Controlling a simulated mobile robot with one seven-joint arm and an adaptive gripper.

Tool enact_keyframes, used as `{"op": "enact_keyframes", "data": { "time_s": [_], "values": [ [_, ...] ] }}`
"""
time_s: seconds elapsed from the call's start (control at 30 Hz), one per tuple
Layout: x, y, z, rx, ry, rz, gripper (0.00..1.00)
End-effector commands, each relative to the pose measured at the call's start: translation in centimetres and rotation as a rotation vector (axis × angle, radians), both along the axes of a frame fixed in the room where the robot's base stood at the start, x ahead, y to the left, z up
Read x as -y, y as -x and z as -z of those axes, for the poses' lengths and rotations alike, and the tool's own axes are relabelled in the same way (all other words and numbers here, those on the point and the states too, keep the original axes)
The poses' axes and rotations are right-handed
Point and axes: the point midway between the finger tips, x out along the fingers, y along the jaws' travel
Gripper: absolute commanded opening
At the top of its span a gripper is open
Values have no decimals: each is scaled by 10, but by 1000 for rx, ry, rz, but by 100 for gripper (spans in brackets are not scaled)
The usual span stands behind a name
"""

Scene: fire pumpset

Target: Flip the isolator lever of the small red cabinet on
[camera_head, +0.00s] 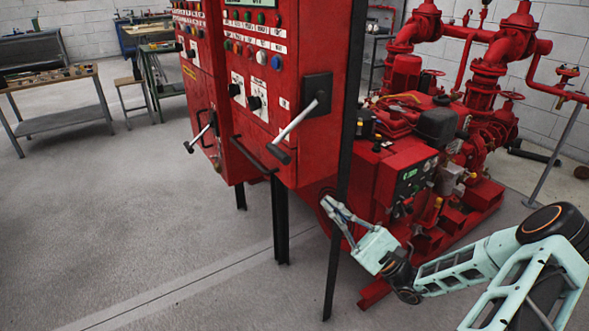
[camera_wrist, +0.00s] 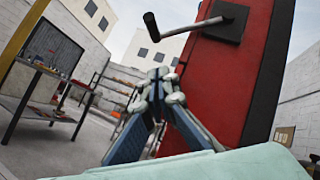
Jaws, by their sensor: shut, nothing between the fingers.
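The nearer red cabinet (camera_head: 318,148) stands in the middle of the head view, on dark legs. Its isolator lever (camera_head: 297,122) is a pale bar from a black side plate (camera_head: 316,92), slanting down and left to a black grip. In the wrist view the lever (camera_wrist: 190,30) crosses the top, in front of the red cabinet side (camera_wrist: 215,85). My gripper (camera_head: 334,206) is below and right of the lever in the head view, apart from it. In the wrist view my gripper (camera_wrist: 160,82) has its fingertips together, empty, below the lever grip.
A second red cabinet (camera_head: 203,82) with its own lever (camera_head: 200,134) adjoins on the left. A thin dark post (camera_head: 343,165) rises beside the nearer cabinet. Red pump machinery (camera_head: 415,165) stands behind my arm. Workbenches (camera_head: 60,95) are at far left; the floor in front is clear.

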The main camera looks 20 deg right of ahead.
Motion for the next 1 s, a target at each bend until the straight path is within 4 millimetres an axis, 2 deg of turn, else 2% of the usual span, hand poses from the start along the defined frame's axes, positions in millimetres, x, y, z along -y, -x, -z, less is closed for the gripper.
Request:
{"op": "enact_keyframes", "data": {
  "time_s": [0.2,0.37,0.77,1.0],
  "values": [
    [-2,-2,-1,0,2,-2,0],
    [-13,-11,-11,0,4,-3,0],
    [-64,-57,-60,0,4,-5,0],
    [-77,-50,-85,0,5,-1,0]
  ]
}}
